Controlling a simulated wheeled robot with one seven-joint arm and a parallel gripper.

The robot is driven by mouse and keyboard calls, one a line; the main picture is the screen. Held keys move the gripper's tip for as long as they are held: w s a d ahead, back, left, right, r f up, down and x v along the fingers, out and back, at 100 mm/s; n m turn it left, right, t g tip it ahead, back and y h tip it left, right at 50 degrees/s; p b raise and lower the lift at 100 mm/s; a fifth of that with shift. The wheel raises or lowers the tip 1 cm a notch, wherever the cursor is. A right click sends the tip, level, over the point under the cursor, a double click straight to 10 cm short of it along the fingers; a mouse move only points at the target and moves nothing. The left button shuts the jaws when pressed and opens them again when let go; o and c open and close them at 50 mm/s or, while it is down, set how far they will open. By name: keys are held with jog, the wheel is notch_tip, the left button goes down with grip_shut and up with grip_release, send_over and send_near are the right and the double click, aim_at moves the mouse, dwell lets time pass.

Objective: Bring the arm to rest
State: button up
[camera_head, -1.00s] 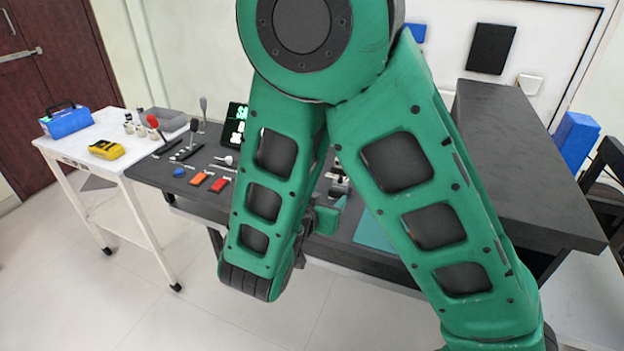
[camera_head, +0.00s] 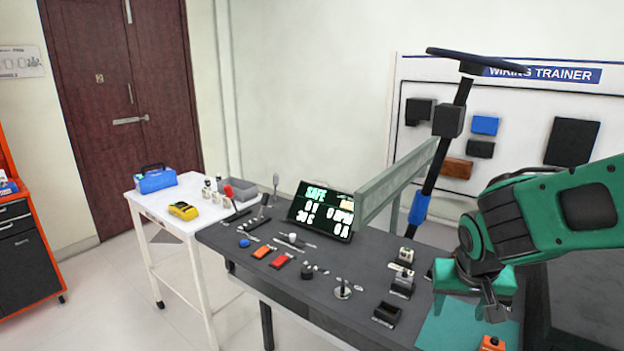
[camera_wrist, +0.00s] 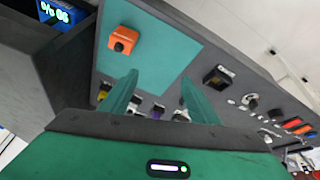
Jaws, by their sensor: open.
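My green arm (camera_head: 555,212) reaches in from the right edge in the head view, bent down over the right end of a dark control bench (camera_head: 345,275). The teal mat (camera_wrist: 150,55) and an orange button box (camera_wrist: 123,40) lie beyond the fingers.
The bench carries a lit screen (camera_head: 320,211), switches and an orange button box (camera_head: 491,343). A green-grey upright panel (camera_head: 395,187) and a dark lamp-like stand (camera_head: 447,122) rise near my arm. A white side table (camera_head: 160,215) stands left. Floor at lower left is clear.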

jog(key=s+r+n+y, duration=0.2)
jog(key=s+r+n, duration=0.1)
jog(key=s+r, duration=0.15)
jog(key=s+d+m+g, duration=0.2)
jog(key=s+d, duration=0.3)
jog(key=s, duration=0.3)
jog(key=s+d+f+m+g, duration=0.1)
jog(key=s+d+m+g, duration=0.1)
jog(key=s+d+m, duration=0.2)
jog(key=s+d, duration=0.2)
jog(key=s, duration=0.1)
jog(key=shift+s+f, duration=0.25)
jog(key=shift+s, duration=0.15)
jog(key=shift+w+f, duration=0.25)
jog(key=shift+w, duration=0.4)
